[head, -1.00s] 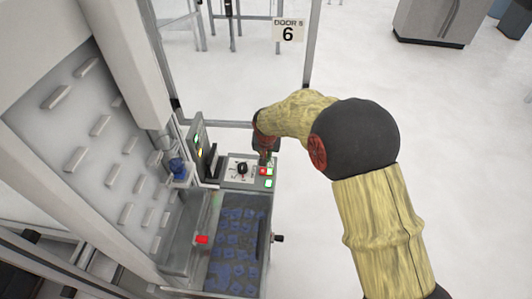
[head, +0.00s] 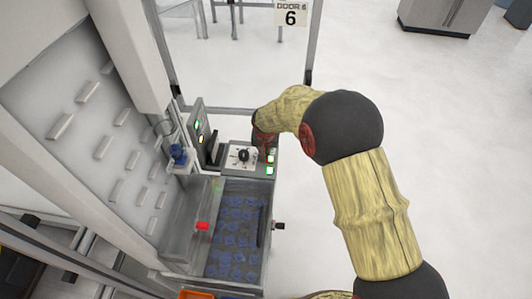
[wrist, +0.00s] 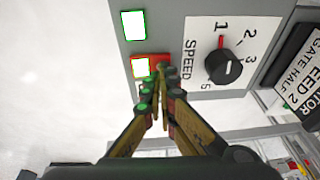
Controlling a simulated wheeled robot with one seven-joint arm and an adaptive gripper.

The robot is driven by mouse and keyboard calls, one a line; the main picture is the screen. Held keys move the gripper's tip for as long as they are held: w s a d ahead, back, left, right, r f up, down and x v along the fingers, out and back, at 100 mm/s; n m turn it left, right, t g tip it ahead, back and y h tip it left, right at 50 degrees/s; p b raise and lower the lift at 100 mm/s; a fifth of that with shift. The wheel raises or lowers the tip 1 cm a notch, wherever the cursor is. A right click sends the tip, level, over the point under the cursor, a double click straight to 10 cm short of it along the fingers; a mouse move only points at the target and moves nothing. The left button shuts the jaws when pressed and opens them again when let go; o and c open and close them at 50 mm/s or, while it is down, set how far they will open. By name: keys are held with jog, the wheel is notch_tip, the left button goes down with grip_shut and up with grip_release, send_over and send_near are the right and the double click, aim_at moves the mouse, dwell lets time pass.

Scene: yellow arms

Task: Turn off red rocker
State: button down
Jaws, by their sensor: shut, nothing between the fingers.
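The red rocker (wrist: 140,66) sits on the grey control panel, with a lit pale face inside a red surround, in the wrist view. My gripper (wrist: 158,78) is shut and empty, its fingertips overlapping the rocker's lower right part. I cannot tell whether the tips touch it. In the head view my gripper (head: 265,152) is over the panel's right side and hides most of the rocker.
A lit white-green switch (wrist: 134,24) is beside the rocker. A black speed knob (wrist: 223,66) with a numbered dial is to the right. A bin of blue parts (head: 236,235) stands in front of the panel (head: 240,169).

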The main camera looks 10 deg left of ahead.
jog(key=shift+f, duration=0.1)
jog(key=shift+d, duration=0.15)
jog(key=shift+d+p, duration=0.3)
jog(key=shift+d, duration=0.3)
jog(key=shift+r, duration=0.25)
jog(key=v, duration=1.1)
jog(key=shift+r, duration=0.35)
